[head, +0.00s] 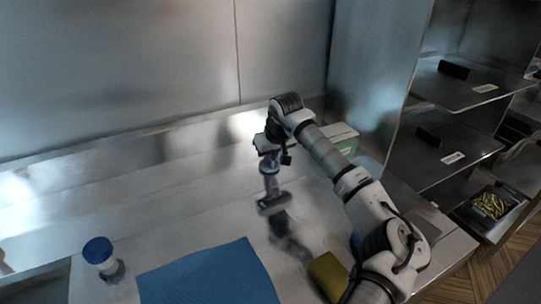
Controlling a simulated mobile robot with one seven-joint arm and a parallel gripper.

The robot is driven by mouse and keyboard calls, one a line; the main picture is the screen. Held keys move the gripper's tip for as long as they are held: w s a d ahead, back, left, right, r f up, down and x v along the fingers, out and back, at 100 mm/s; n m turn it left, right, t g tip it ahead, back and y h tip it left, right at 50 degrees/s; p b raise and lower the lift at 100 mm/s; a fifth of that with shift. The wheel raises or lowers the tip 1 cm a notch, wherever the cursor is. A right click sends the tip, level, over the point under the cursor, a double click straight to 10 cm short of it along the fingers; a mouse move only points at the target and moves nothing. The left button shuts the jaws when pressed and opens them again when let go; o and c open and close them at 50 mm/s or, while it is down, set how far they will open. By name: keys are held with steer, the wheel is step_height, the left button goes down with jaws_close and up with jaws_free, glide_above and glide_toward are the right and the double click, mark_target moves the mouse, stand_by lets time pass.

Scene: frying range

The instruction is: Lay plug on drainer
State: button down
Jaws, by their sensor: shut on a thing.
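My gripper (271,189) points down over the steel counter, near the middle of the head view. It is shut on a small dark piece (273,203) at its lower end, which I take to be the plug. Its shape is hard to make out at this size. A dark shadow lies on the counter below and to the right, and the piece looks held above the surface. No separate drainer stands out clearly. The blue flat mat or cloth (210,275) lies at the front, and I cannot tell whether it is the drainer.
A blue-capped white container (101,257) stands at left, near a sink edge (36,284). A yellow block (328,272) lies beside my arm. A green-and-white box (342,140) is behind my arm. Steel shelves (440,150) stand at right. The counter's left middle is clear.

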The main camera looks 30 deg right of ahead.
steer(key=shift+f, duration=0.2)
steer(key=c, duration=1.5)
jaws_free()
steer(key=shift+c, duration=0.2)
steer(key=shift+r, duration=0.15)
steer(key=shift+r, duration=0.2)
steer(key=b+v, duration=0.2)
steer(key=v, duration=0.9)
steer(key=shift+s+r+b, duration=0.15)
steer(key=shift+r+b, duration=0.2)
